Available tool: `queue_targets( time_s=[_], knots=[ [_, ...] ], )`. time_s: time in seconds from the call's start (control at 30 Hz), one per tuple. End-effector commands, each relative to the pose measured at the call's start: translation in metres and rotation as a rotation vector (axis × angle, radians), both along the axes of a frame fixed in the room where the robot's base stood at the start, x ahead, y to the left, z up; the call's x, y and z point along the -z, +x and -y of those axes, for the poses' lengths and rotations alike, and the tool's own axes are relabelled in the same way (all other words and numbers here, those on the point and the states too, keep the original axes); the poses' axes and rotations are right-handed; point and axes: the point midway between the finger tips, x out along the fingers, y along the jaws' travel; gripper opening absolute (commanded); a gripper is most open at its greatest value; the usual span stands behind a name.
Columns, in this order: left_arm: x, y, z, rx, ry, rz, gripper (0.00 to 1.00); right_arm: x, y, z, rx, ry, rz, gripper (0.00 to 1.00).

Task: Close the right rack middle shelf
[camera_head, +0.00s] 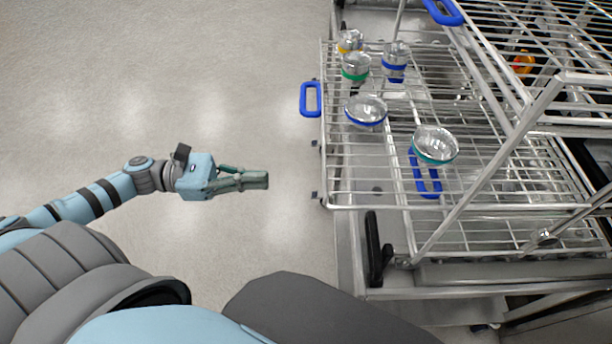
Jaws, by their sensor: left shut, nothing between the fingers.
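A wire rack stands on the right. Its middle shelf (323,165) is pulled out to the left, past the shelf above, and has a blue handle (311,99) on its left edge. Several banded glass containers stand on or show through it, including a blue-banded one (366,111) and a green-banded one (435,145). My left gripper (265,180) is shut and empty over the floor, left of the shelf and apart from it. It is below the handle in the picture. My right gripper is not in view.
The upper shelf (540,45), with its own blue handle (443,12), overhangs at the top right. Another blue handle (425,174) shows through the wires. A black lever (376,250) stands near the rack's lower corner. The floor (210,80) left of the rack is clear.

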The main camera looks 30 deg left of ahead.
Motion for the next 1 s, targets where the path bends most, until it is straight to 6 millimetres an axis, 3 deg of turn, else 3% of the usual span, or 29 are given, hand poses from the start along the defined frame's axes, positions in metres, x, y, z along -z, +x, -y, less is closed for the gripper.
queue_targets(
  time_s=[0.13, 0.43, 1.0],
  knots=[
    [0.002, 0.015, 0.03, -0.002, -0.006, 0.006, 0.0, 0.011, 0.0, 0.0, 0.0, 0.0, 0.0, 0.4],
    [-0.002, 0.039, 0.078, -0.006, -0.008, 0.0, 0.0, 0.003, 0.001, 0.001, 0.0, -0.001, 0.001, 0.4],
    [0.001, 0.044, 0.089, -0.015, -0.003, -0.003, 0.0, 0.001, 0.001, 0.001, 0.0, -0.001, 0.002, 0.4]
  ],
)
